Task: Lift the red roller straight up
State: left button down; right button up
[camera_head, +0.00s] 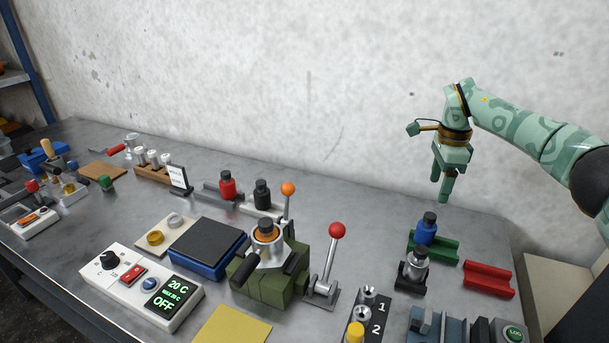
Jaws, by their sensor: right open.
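The red roller (227,188) has a dark top and stands upright at the back of the table, left of the middle, next to a black one (262,195). My right gripper (441,188) comes in from the right, far to the right of the red roller. It points down, open and empty, above the back right of the table. It is over the area near a blue roller (426,233) and clear of it. My left gripper is not in view.
A red cradle (488,280) and green cradle (445,249) are at right.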

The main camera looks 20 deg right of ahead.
aim_at(227, 188)
jog(key=i+j+u, duration=0.2)
jog(key=i+j, duration=0.35)
jog(key=j, duration=0.2)
jog(key=i+j+u, duration=0.2)
jog(key=i+j, duration=0.4)
jog(key=j, duration=0.1)
